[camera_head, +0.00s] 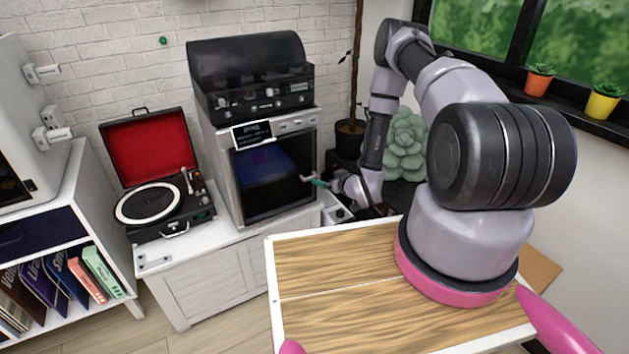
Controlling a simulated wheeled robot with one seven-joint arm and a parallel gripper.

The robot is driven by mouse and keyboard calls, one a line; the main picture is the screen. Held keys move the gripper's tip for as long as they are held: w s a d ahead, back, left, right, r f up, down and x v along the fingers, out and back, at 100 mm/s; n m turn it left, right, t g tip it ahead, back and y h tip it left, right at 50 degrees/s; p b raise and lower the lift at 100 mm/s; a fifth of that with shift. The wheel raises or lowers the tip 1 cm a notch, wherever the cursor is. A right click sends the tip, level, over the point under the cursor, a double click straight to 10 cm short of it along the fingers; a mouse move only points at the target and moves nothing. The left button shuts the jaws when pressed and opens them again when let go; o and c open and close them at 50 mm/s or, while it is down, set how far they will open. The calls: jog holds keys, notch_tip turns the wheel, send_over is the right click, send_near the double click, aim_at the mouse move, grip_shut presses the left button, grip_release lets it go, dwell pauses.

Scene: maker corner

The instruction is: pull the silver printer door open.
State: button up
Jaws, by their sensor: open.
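The silver printer (222,180) stands on a white cabinet, with a dark-glazed, silver-framed door (268,175) on its front. The door looks closed. A small pale handle (306,178) shows at the door's right edge. My gripper (318,183) is at that right edge, its teal tip close to the handle. The jaws are open. They are small in this view, so I cannot tell whether they are around the handle or only beside it, or whether they touch it.
A record player (152,203) with a raised red-lined lid sits left of the printer. A black machine (250,80) stands on top of the printer. A large succulent (403,145) and a potted plant (350,135) are behind my arm. Bare floor shows at front left.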

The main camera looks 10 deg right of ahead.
aim_at(311, 177)
jog(key=x, duration=0.7)
jog(key=f+x, duration=0.1)
jog(key=x, duration=0.2)
jog(key=shift+s+a+f, duration=0.2)
jog(key=shift+a, duration=0.25)
grip_shut()
jog(key=shift+s, duration=0.1)
